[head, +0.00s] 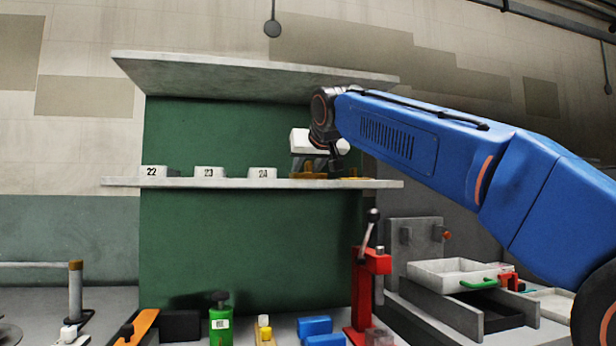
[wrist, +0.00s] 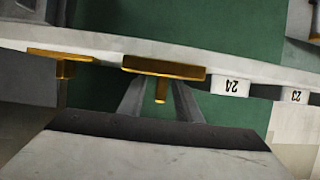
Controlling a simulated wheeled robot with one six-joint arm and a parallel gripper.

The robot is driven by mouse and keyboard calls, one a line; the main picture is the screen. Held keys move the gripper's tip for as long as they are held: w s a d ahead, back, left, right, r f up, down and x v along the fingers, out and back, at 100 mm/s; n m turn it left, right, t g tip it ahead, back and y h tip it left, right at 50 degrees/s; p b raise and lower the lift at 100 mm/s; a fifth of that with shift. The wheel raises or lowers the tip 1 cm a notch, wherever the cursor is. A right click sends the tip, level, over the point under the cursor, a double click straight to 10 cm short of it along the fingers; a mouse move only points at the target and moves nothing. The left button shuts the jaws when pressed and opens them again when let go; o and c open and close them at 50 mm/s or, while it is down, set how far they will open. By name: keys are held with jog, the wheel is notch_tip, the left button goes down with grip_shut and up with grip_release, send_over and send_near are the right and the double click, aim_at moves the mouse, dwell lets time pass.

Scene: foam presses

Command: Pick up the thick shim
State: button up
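The thick shim is an orange-yellow piece with a flat plate (wrist: 165,67) and a short tab hanging from it, at the shelf edge near the middle of the wrist view. It also shows in the head view (head: 306,172), partly hidden by my wrist. A thinner shim of the same colour (wrist: 62,56) is to its left in the wrist view and shows in the head view (head: 353,178). My gripper (wrist: 160,88) is open, with a dark finger on each side of the thick shim's tab. I cannot tell whether the fingers touch it.
The grey shelf (head: 225,184) carries number blocks 22, 23 and 24 (head: 263,173) beside the shims. An upper shelf (head: 240,71) overhangs the space. Below are a red lever press (head: 372,275), a green bottle-like item (head: 220,322), blue blocks (head: 315,326) and a white tray (head: 450,272).

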jog(key=shift+w+a+f, duration=0.1)
jog(key=shift+w+f, duration=0.05)
jog(key=shift+w, duration=0.25)
grip_shut()
